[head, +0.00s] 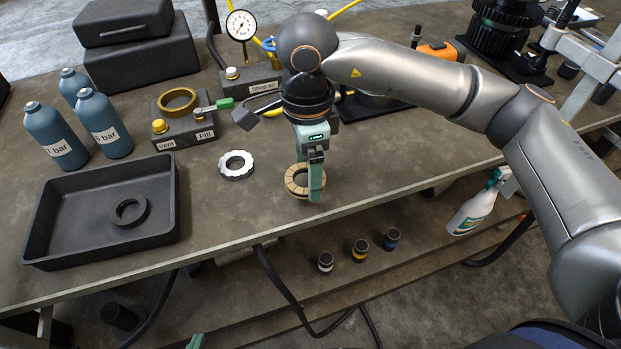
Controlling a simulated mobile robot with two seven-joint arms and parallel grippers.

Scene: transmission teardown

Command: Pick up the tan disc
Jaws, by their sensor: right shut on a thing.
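The tan disc (291,182), a ring with a segmented face, is at the front part of the workbench, right of the white toothed ring. My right gripper (308,182) reaches down over it from above, shut on the disc's rim, with one finger on the near side. The finger hides part of the disc. I cannot tell whether the disc is on the bench or just above it. Only a small green tip of my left gripper (196,342) shows at the bottom edge, away from the disc; its opening is not visible.
A white toothed ring (237,165) lies left of the disc. A black tray (52,222) holding a dark ring (130,211) is at the left. A fixture with a brass ring (177,101) and blue bottles (104,124) stand behind. The bench's front edge (400,190) is close to the disc.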

